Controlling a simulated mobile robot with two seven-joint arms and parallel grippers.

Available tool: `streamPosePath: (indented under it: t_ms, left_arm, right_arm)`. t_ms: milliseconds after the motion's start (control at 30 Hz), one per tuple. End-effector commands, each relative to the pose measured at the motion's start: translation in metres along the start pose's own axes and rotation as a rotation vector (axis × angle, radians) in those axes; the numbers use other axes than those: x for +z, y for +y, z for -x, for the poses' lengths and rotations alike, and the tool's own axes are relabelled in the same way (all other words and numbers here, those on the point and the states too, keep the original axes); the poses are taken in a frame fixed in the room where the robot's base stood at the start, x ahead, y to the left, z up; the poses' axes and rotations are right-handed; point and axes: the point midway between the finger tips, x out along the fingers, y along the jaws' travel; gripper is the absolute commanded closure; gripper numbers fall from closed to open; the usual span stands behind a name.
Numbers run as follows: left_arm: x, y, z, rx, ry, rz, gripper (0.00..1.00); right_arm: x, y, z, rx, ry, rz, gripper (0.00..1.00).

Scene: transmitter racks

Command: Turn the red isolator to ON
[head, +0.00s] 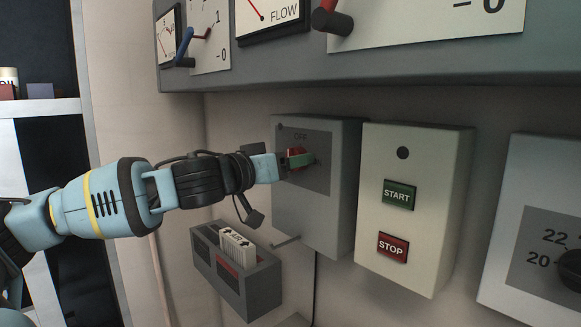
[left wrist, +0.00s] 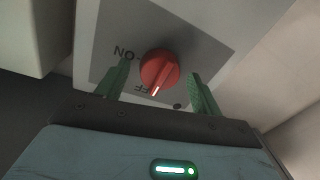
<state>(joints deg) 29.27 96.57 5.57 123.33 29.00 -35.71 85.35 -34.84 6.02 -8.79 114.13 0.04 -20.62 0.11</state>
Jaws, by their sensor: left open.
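The red isolator knob (left wrist: 160,68) sits on a dark grey plate of a grey box (head: 318,225). In the left wrist view the white mark on the knob points towards the upside-down OFF lettering (left wrist: 137,88), which is partly hidden. The ON lettering (left wrist: 125,51) is farther round the knob. My left gripper (left wrist: 160,88) is open, with one green finger on each side of the knob and gaps showing. In the head view the left gripper (head: 301,160) is at the knob and partly covers it. My right gripper is not in view.
A panel with a green START button (head: 399,195) and a red STOP button (head: 393,247) is just right of the isolator box. A grey holder (head: 262,287) with white cards is below my left arm. A gauge cabinet (head: 350,63) overhangs above.

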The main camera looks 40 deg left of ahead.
Motion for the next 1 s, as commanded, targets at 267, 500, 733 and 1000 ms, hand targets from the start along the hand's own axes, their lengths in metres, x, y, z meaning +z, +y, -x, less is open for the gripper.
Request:
streamPosePath:
  t_ms: [267, 500, 733, 1000]
  left_arm:
    - [-0.0013, 0.0003, 0.0004, 0.0, 0.001, 0.0, 0.44]
    - [-0.0009, 0.0002, 0.0004, 0.0, 0.001, 0.0, 0.75]
    - [-0.0004, 0.0001, 0.0003, 0.0, 0.001, -0.013, 0.78]
    - [0.0004, 0.0001, 0.0002, 0.002, 0.009, -0.124, 0.78]
  right_arm:
    - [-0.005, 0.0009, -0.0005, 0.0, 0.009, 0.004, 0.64]
    - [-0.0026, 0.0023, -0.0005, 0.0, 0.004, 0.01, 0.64]
    - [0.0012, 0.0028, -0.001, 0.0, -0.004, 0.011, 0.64]
    - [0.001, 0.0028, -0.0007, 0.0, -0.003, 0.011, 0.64]
